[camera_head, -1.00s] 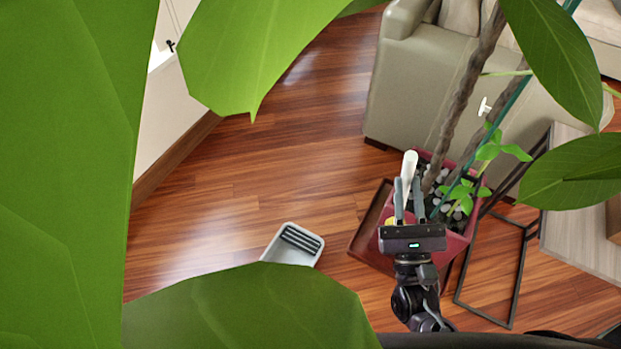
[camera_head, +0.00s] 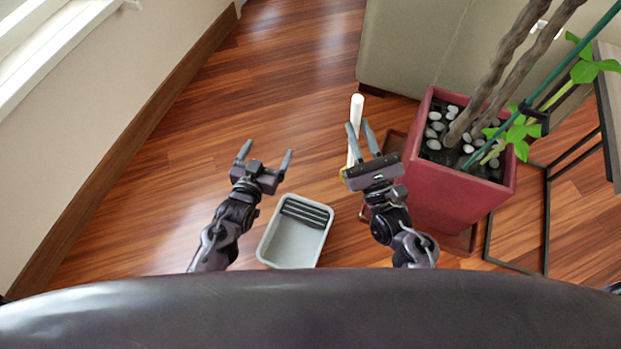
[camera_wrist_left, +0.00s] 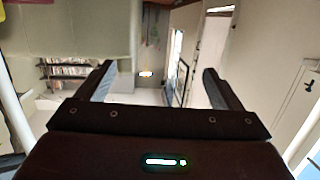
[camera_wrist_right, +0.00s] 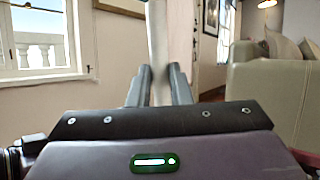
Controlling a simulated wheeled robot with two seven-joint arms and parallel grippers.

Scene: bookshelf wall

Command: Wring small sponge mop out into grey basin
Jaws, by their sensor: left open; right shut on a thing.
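The grey basin (camera_head: 293,246) stands on the floor between my two arms in the head view, with a dark ribbed wringer part (camera_head: 305,212) at its far end. My right gripper (camera_head: 358,125) is shut on the white handle (camera_head: 357,104) of the small sponge mop, right of the basin. The handle also rises between the fingers in the right wrist view (camera_wrist_right: 157,35). A bit of yellow (camera_head: 344,180) shows beside that gripper; most of the mop head is hidden behind it. My left gripper (camera_head: 268,149) is open and empty, beyond the basin and to its left.
A red planter (camera_head: 455,205) with pebbles and a twisted-trunk plant stands close right of my right arm. The wooden floor left of the basin is clear up to the wall.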

